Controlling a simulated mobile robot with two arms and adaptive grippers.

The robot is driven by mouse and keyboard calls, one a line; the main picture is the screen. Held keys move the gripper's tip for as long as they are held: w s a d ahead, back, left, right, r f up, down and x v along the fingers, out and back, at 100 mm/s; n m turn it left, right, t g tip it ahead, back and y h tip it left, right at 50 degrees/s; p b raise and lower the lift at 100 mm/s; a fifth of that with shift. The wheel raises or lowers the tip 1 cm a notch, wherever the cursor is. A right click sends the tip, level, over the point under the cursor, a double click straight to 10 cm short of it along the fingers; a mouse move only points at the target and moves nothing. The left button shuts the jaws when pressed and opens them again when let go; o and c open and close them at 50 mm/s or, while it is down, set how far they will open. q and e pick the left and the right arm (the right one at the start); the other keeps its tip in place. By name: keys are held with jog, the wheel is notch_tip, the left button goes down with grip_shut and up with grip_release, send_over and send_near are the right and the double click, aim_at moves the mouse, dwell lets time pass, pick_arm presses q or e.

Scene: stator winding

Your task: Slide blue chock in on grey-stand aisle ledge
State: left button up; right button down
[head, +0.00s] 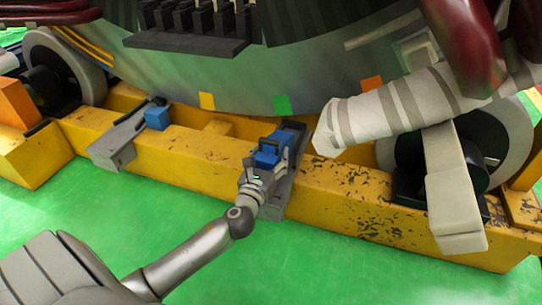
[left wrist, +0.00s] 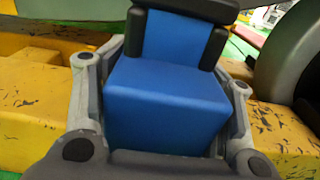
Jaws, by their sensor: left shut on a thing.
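My left gripper (head: 262,168) is shut on a blue chock (head: 268,154) at the right grey stand (head: 273,207), on the yellow beam. In the left wrist view the chock (left wrist: 165,95) fills the middle. A second blue chock (head: 157,118) sits on the left grey stand (head: 116,146). My right gripper is not in view.
The large grey curved stator (head: 225,82) stands just behind the stands, with orange and green squares on it. A yellow beam (head: 345,195) runs across. White-wrapped tubing (head: 385,112) and a wheel (head: 500,140) are at right. Green floor (head: 110,215) is clear in front.

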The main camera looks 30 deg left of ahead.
aim_at(284, 133)
pick_arm(q)
jog(key=shift+f, duration=0.15)
jog(key=shift+w, duration=0.2)
jog(key=shift+x, duration=4.6)
jog(key=o, duration=1.2)
jog(key=shift+f, duration=0.1)
jog(key=shift+f, duration=0.15)
jog(key=v, duration=1.2)
